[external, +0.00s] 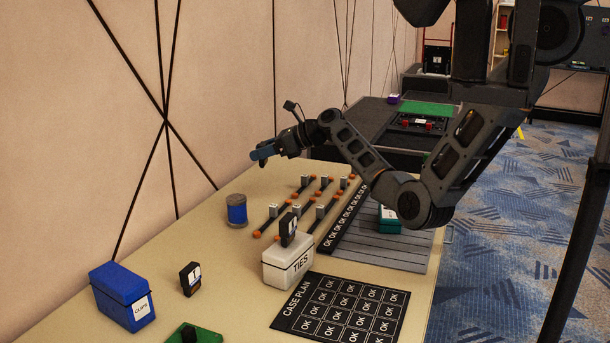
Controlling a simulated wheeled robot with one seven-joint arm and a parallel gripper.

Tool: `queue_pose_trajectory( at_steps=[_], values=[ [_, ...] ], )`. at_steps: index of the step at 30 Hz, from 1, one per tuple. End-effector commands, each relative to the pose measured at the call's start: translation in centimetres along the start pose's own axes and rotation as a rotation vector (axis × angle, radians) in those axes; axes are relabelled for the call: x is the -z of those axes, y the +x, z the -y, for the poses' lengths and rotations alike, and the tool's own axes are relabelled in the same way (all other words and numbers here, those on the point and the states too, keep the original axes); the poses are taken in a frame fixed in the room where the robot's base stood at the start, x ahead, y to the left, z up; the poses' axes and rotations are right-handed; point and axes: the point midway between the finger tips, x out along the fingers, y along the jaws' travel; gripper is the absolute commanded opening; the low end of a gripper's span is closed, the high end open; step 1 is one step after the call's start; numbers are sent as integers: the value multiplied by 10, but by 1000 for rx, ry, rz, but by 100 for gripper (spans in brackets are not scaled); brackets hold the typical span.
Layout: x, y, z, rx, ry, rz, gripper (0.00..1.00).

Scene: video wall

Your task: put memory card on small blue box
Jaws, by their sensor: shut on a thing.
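My gripper (278,148) is raised above the far left part of the table. It is shut on a small blue-grey thing (262,152); I cannot tell whether this is a memory card. A small blue box (122,296) labelled CLIPS stands at the table's near left, its lid bare. A black card-like piece (190,279) with a white label stands on the table just right of the blue box. A similar dark piece (288,229) stands on top of the white TIES box (287,264). My gripper is well away from all of these.
A blue spool (236,211) stands below my gripper. Right of it are several rods with orange ends (297,211). A black CASE PLAN sheet (341,309) lies in front. A teal box (391,220) rests on a grey slatted mat (398,249). A green piece (196,334) is at the bottom edge.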

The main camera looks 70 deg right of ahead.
Motion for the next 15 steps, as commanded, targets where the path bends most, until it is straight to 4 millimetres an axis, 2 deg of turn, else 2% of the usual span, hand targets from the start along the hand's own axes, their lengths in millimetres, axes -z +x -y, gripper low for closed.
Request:
queue_pose_trajectory(
  at_steps=[1, 6, 11, 15],
  values=[
    [-10, 12, -24, -36, -16, 1, 26],
    [-39, 43, -97, -140, -60, 1, 26],
    [-63, 63, -171, -238, -100, 1, 26],
    [-80, 74, -237, -322, -135, 2, 26]
  ],
)
